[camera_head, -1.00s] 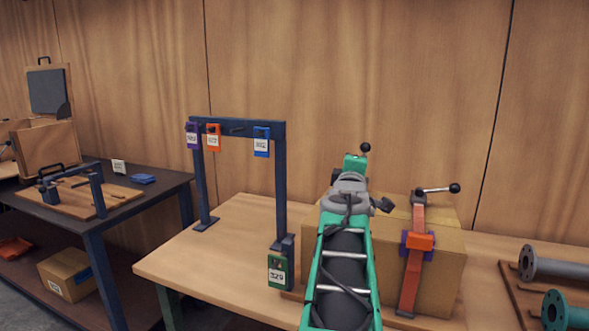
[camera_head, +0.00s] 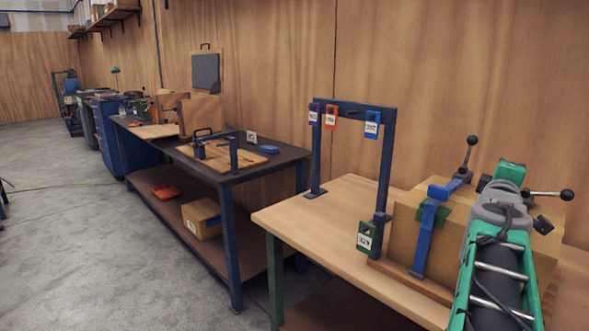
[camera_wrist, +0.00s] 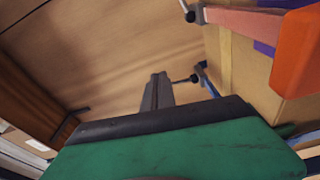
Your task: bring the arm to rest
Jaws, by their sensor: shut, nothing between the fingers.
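My arm (camera_head: 495,275), green with a black core and silver bars, reaches up from the lower right of the head view. Its grey wrist (camera_head: 500,207) is in front of the wooden block and hides part of it. My gripper (camera_wrist: 157,92) shows in the wrist view as a narrow grey pair of fingers beyond a green housing (camera_wrist: 180,150). The fingers are together with nothing between them. In the head view the fingertips are hidden behind the wrist.
An orange clamp (camera_wrist: 298,55) is close at right in the wrist view. A blue frame (camera_head: 387,165) with numbered tags stands left on the bench. A dark table (camera_head: 285,158) and open floor lie further left.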

